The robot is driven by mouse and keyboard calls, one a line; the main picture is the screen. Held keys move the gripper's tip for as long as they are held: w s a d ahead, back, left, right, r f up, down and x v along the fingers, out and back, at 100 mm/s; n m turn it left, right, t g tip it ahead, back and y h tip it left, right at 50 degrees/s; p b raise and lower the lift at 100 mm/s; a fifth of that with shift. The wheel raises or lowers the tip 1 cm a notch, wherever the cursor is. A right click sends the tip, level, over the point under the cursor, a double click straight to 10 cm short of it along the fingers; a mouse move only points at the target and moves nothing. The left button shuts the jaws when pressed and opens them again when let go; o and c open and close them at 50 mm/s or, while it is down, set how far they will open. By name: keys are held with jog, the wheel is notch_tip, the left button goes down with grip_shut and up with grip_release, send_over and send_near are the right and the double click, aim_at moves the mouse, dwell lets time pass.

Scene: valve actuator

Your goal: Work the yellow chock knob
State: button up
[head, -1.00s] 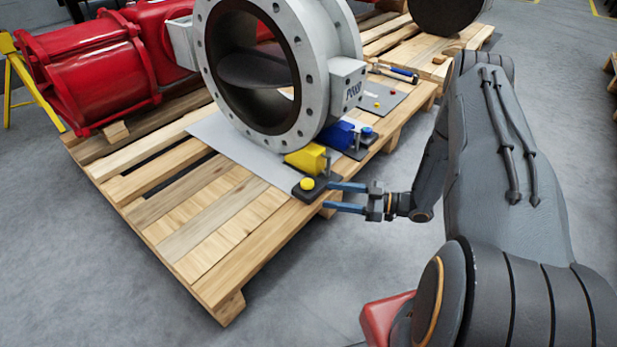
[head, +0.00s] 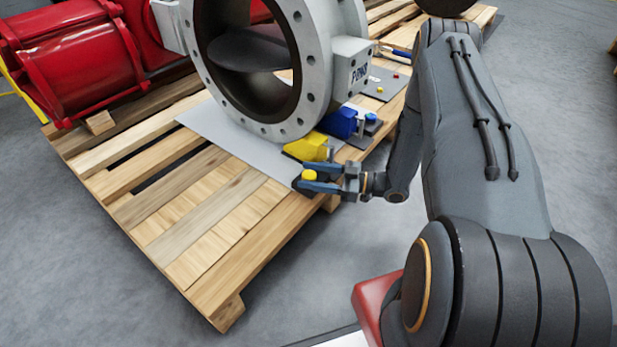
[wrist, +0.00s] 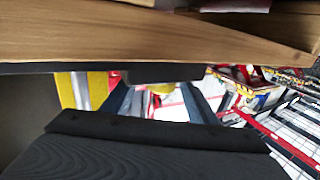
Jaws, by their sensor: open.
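The yellow chock knob (head: 309,175) is a small round yellow button on a dark base at the pallet's right edge. The yellow chock (head: 306,148) sits just behind it, against the foot of the grey valve (head: 285,125). My gripper (head: 306,178) is open, and its two blue fingers reach in from the right to the knob, which shows between them. Whether a finger touches the knob I cannot tell. In the wrist view, part of the yellow knob (wrist: 176,87) shows between the fingers, largely hidden by the dark gripper body.
A blue chock (head: 338,122) with a blue knob (head: 370,118) stands behind the yellow one. A red actuator (head: 75,60) lies at the left on the wooden pallet (head: 205,215). A grey plate (head: 383,84) with small buttons lies farther back. The pallet's front boards are clear.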

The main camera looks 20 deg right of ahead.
jog(key=shift+w+a, duration=0.15)
jog(key=shift+a, duration=0.15)
jog(key=c, duration=1.1)
jog(key=shift+o, duration=0.2)
